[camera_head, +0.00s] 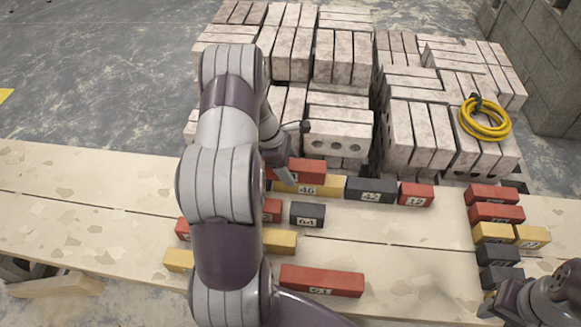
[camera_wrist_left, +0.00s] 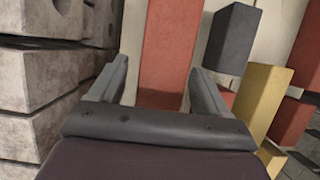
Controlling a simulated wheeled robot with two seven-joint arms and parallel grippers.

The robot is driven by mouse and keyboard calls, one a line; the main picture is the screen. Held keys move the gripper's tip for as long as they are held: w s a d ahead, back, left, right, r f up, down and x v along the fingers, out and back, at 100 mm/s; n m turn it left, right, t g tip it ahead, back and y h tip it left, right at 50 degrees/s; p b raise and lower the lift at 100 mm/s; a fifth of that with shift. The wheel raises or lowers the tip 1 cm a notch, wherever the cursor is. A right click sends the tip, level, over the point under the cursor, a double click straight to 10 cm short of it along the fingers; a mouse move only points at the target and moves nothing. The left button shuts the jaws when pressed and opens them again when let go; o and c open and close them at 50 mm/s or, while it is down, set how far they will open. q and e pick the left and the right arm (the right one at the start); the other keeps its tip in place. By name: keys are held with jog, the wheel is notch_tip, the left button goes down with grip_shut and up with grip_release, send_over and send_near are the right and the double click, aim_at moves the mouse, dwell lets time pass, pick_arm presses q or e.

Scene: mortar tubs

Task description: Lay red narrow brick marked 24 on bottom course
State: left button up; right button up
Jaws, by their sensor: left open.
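I cannot read a 24 on any brick. My left gripper (camera_head: 285,174) is open and reaches down at the back of the table, beside a long red brick (camera_head: 310,170) behind the yellow brick 46 (camera_head: 322,189). In the left wrist view a red brick (camera_wrist_left: 168,45) lies between and beyond the spread fingers (camera_wrist_left: 158,75); no number shows on it. Dark brick 42 (camera_head: 371,190) and short red brick 12 (camera_head: 416,195) continue the row to the right. My right gripper (camera_head: 487,306) is partly in view at the lower right; its jaws are unclear.
Dark brick 64 (camera_head: 307,215), a yellow brick (camera_head: 280,241) and a long red brick (camera_head: 322,281) lie nearer. Red, yellow and dark bricks (camera_head: 495,214) sit at the right. Pale block stacks (camera_head: 340,60) stand behind; a yellow hose (camera_head: 484,118) lies there. Bare table (camera_head: 410,262) shows centre-right.

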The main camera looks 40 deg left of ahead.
pick_arm(q)
jog(key=v, duration=0.5)
jog(key=p+v, duration=0.1)
jog(key=v, duration=0.5)
jog(key=shift+d, duration=0.25)
jog(key=s+d+r+m+y, duration=0.2)
jog(key=s+d+m, duration=0.3)
jog(key=d+m, duration=0.5)
jog(key=s+d+r+m+y, duration=0.1)
jog(key=s+d+r+m, duration=0.1)
jog(key=s+d+m, duration=0.4)
jog(key=d+m, duration=0.5)
jog(key=m, duration=0.3)
jog(key=shift+r+g+y, duration=0.3)
jog(key=shift+g+y, duration=0.1)
